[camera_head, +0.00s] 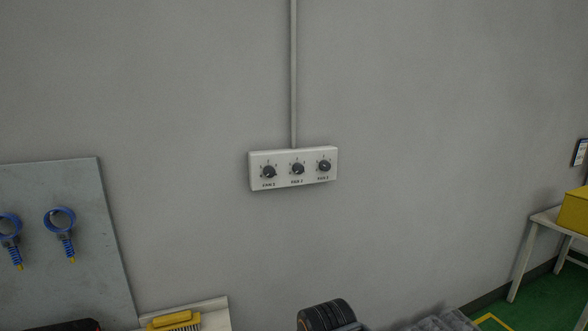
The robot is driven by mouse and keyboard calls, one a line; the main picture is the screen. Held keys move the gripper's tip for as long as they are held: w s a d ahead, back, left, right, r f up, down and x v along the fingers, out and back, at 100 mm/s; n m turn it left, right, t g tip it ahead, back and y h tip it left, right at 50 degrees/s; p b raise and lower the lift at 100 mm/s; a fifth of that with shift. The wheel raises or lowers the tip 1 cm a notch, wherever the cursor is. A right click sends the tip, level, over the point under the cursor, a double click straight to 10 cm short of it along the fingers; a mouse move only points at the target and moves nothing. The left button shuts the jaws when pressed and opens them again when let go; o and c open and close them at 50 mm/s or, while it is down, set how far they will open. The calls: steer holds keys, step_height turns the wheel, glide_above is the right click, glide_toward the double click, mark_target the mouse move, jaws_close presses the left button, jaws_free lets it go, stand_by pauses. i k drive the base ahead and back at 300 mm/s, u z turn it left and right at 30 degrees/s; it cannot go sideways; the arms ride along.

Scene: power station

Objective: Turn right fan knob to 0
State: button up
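The right fan knob (324,166) is at the box's right end. The middle knob (297,169) and the left knob (268,172) are beside it. The marks around the knobs are too small to read, so I cannot tell the right knob's setting. Nothing touches the knobs. My gripper's fingers are not in view.
A grey conduit (293,75) runs up from the box. A grey board (75,190) with blue ring-ended tools (60,220) is at left. A yellow brush (172,319) lies at the bottom left. A pale table (545,218) with a yellow box (575,211) stands at right. The wall around the control box is clear.

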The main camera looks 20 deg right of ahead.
mark_target(325, 165)
steer(key=u, duration=0.2)
steer(key=k, duration=1)
steer(key=z, duration=0.6)
steer(key=i, duration=1)
